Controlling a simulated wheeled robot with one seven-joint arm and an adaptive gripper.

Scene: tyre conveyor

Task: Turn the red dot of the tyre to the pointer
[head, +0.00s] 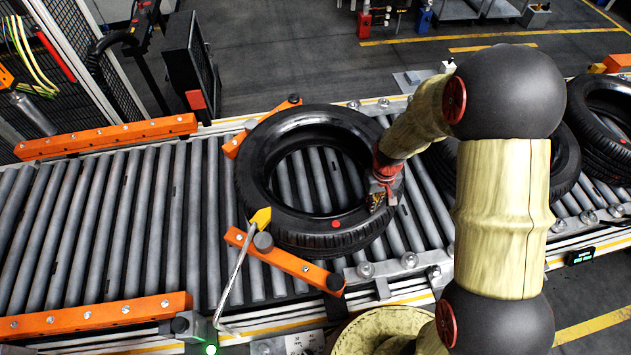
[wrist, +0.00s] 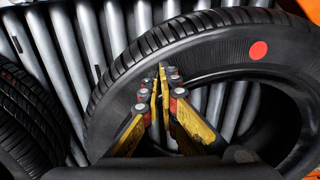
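The black tyre (head: 255,180) lies flat on the roller conveyor in the head view; its sidewall also fills much of the wrist view (wrist: 205,60). The red dot (head: 336,224) is on its near sidewall, right of the pointer, and shows at upper right in the wrist view (wrist: 258,50). The yellow pointer (head: 261,217) is on a bent metal rod at the tyre's near-left edge. My gripper (head: 382,197) is over the tyre's right side. In the wrist view its fingertips (wrist: 163,76) are together over the sidewall, with nothing visible between them. Contact with the tyre cannot be told.
Orange bars (head: 285,262) flank the tyre at the near side and far left. More tyres (head: 602,110) lie on the conveyor to the right, partly behind my arm. The rollers (head: 110,220) to the left are clear. A green light (head: 211,349) glows at the front edge.

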